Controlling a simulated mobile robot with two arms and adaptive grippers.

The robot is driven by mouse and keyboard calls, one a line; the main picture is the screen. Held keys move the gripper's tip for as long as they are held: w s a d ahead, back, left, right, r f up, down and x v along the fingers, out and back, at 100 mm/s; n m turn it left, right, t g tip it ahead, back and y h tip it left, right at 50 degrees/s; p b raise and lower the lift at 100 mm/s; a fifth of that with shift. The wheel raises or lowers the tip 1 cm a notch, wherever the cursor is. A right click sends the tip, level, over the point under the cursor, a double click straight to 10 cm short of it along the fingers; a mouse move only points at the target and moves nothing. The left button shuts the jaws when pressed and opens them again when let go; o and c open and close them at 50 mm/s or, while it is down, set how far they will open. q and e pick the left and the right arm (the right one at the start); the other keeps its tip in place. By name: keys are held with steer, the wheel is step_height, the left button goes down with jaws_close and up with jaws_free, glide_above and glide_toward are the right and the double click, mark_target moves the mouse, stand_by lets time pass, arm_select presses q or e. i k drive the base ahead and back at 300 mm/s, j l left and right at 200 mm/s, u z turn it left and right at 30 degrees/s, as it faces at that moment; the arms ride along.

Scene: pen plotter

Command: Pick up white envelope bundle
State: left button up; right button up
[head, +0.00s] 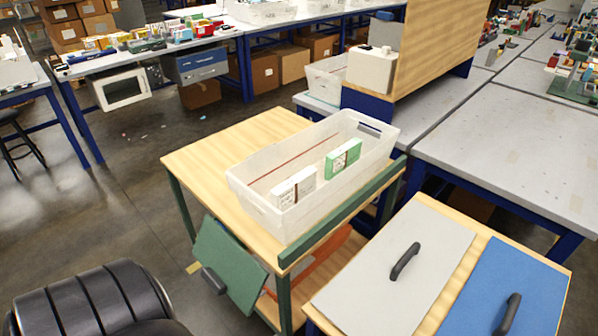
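A white block-shaped bundle (294,188) with dark printed marks on its face stands in the near left part of a translucent white bin (262,213). It looks like the white envelope bundle. A green and white bundle (343,159) with a brown band stands farther right in the same bin, apart from the white one. The bin rests on a wooden-topped cart (203,157) with a green frame. The bin's near wall hides the lower part of the white bundle. Neither of my grippers is in view.
A grey panel (365,285) and a blue panel (500,285), each with a black handle, lie at the lower right. A green panel (230,262) hangs tilted at the cart's front. A black ridged padded object (95,300) fills the lower left. Floor left of the cart is clear.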

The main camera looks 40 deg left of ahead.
mark_target(293, 189)
steer(key=j+u, duration=0.45)
steer(key=i+j+u, duration=0.1)
steer(key=j+u, duration=0.15)
steer(key=u, duration=0.2)
